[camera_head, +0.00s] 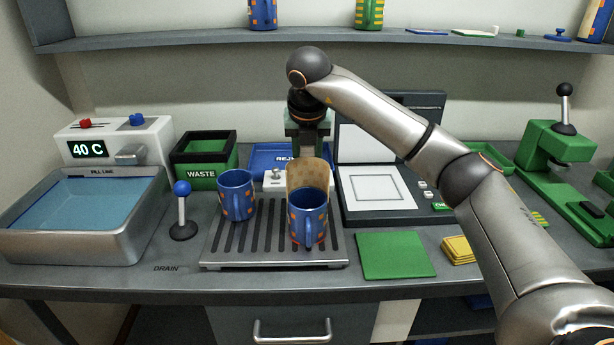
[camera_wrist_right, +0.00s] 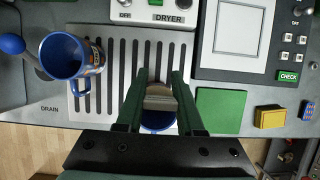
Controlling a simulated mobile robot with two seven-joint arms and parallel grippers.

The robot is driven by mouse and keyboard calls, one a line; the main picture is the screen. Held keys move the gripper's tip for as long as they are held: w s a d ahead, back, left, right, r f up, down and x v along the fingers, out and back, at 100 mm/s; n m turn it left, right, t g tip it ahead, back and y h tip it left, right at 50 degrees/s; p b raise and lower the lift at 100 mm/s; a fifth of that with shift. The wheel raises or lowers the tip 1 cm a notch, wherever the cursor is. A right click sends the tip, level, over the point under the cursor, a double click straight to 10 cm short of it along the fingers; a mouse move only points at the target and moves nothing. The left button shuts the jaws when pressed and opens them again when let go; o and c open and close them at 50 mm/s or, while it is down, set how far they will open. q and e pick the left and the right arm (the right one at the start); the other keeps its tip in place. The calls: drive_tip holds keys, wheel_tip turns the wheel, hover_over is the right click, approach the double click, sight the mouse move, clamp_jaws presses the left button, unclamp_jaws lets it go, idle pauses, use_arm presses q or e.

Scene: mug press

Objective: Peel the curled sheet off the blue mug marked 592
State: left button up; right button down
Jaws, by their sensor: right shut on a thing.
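A blue mug with orange squares (camera_head: 307,222) stands upright at the front right of the slatted rack. A tan curled sheet (camera_head: 307,174) rises above its rim at the back. My right gripper (camera_head: 308,152) comes down from above and is shut on the sheet; the wrist view shows the sheet (camera_wrist_right: 160,97) between the fingers (camera_wrist_right: 158,90), with part of the mug (camera_wrist_right: 157,122) below. I cannot tell whether the sheet still touches the mug. Another blue patterned mug (camera_head: 237,196) stands on the rack to the left. No number is readable on either mug. My left gripper is out of view.
The rack (camera_head: 222,250) has bare slats at the front left. A blue-knobbed lever (camera_head: 183,212) and a water basin (camera_head: 80,215) are left. A green WASTE bin (camera_head: 204,176) and blue reject tray (camera_head: 262,157) are behind. A green sheet (camera_head: 395,256) lies to the right.

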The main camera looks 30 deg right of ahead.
drive_tip(key=shift+r, duration=0.65)
drive_tip(key=shift+r+p, duration=2.1)
drive_tip(key=shift+r, duration=0.5)
